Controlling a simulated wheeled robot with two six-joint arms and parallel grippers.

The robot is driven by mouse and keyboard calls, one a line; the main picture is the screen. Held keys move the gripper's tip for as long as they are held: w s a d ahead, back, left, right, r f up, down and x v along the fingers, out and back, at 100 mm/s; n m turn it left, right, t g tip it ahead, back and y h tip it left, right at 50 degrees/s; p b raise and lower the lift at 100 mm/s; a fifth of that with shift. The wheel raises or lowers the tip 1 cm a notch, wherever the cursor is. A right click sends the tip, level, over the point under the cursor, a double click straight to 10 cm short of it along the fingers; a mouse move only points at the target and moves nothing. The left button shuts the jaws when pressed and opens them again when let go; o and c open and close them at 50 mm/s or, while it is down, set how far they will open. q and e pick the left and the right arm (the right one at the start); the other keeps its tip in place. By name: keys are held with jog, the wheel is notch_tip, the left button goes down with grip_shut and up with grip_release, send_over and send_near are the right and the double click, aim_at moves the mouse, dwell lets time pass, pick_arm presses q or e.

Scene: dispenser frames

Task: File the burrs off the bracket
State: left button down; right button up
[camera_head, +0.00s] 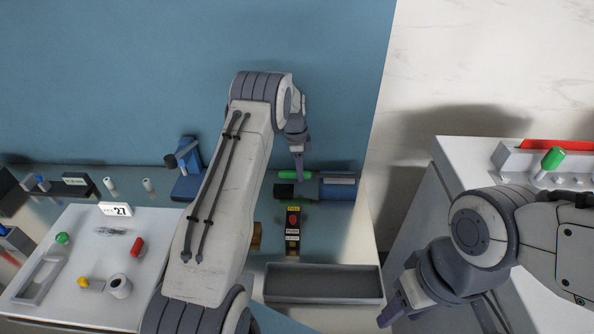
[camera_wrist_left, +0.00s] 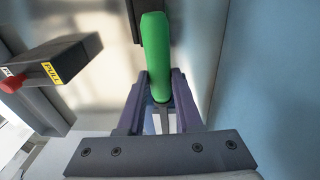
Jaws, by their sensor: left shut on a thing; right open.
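My left gripper (camera_head: 298,172) is at the back of the bench, shut on a green handle (camera_head: 288,174). In the left wrist view the green handle (camera_wrist_left: 156,55) stands between the fingers (camera_wrist_left: 162,105), and a thin grey strip shows below it. A dark block with a light grey top (camera_head: 338,184) is right beside the handle; I cannot tell if they touch. A small grey metal piece (camera_head: 112,231) lies on the white board; I cannot tell whether it is the bracket. My right gripper (camera_head: 396,308) is open and empty, low in front of the white cabinet.
A black box with a red button and yellow label (camera_head: 292,232) stands before the left gripper, with a dark empty tray (camera_head: 323,284) nearer. The white board (camera_head: 75,270) holds small coloured parts. A blue device (camera_head: 187,180) stands behind my left arm. Another green handle (camera_head: 553,158) is at right.

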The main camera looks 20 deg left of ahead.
pick_arm(q)
jog(key=shift+w+d, duration=0.2)
jog(key=shift+d, duration=0.3)
jog(key=shift+w+d, duration=0.15)
jog(key=shift+d, duration=0.3)
jog(key=shift+s+a+r, duration=0.1)
jog(key=shift+s+a, duration=0.15)
jog(key=shift+a, duration=0.35)
jog(key=shift+s+a+r, duration=0.1)
jog(key=shift+s+a, duration=0.1)
jog(key=shift+a, duration=0.35)
jog(key=shift+s+a+f, duration=0.1)
jog(key=shift+s+a, duration=0.15)
jog(key=shift+a, duration=0.35)
jog(key=shift+s+a+f, duration=0.1)
jog(key=shift+s+a, duration=0.15)
jog(key=shift+a, duration=0.35)
jog(key=shift+w+d+f, duration=0.1)
jog(key=shift+w+d, duration=0.15)
jog(key=shift+d, duration=0.4)
jog(key=shift+w+d, duration=0.25)
jog(key=shift+d, duration=0.35)
jog(key=shift+d, duration=0.1)
jog(key=shift+w+d, duration=0.25)
jog(key=shift+d, duration=0.25)
jog(key=shift+w+d, duration=0.2)
jog(key=shift+d, duration=0.3)
jog(key=shift+r, duration=0.2)
jog(key=shift+r+p, duration=2.25)
jog(key=shift+r, duration=1.75)
